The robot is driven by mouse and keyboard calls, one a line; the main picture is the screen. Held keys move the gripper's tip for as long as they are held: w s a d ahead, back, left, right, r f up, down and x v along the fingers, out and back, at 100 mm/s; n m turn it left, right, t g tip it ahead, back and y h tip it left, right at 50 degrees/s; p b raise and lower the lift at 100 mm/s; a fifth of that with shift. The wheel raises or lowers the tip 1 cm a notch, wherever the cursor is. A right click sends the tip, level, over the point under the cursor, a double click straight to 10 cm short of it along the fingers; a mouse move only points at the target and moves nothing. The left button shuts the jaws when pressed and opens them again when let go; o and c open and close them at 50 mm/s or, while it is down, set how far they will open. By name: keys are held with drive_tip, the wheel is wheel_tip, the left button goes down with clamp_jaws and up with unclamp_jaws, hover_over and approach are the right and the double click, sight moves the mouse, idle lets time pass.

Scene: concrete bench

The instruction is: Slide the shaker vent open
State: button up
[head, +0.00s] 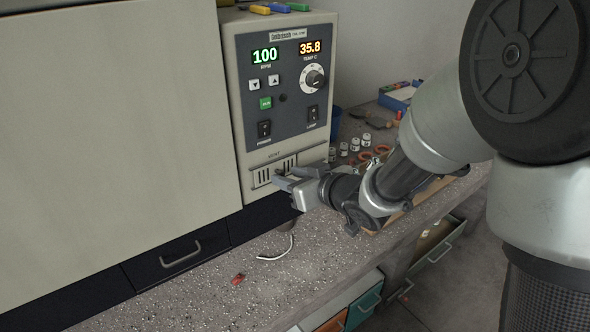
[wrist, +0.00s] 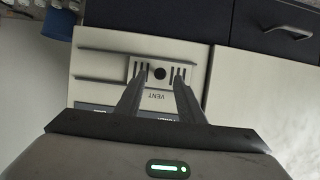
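The shaker is a pale beige unit (head: 238,85) with a dark control panel reading 100 RPM and 35.8. Its slotted vent (head: 263,176) is low on the front, between two thin horizontal rails. Contact with the knob cannot be told. In the head view my gripper (head: 283,179) hides the knob and part of the vent.
White-capped jars (head: 354,144), orange rings (head: 381,149) and a blue tray (head: 396,98) are at the right.

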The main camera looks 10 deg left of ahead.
drive_tip(key=shift+x, duration=1)
clamp_jaws()
drive_tip(key=w+d+p, duration=0.1)
drive_tip(key=w+d, duration=0.2)
drive_tip(key=w+d+p, duration=0.2)
drive_tip(key=w+d, duration=0.1)
drive_tip(key=w, duration=0.1)
drive_tip(key=shift+d+p, duration=0.1)
drive_tip(key=shift+p, duration=0.2)
drive_tip(key=shift+w+r, duration=0.1)
unclamp_jaws()
drive_tip(key=shift+d, duration=0.1)
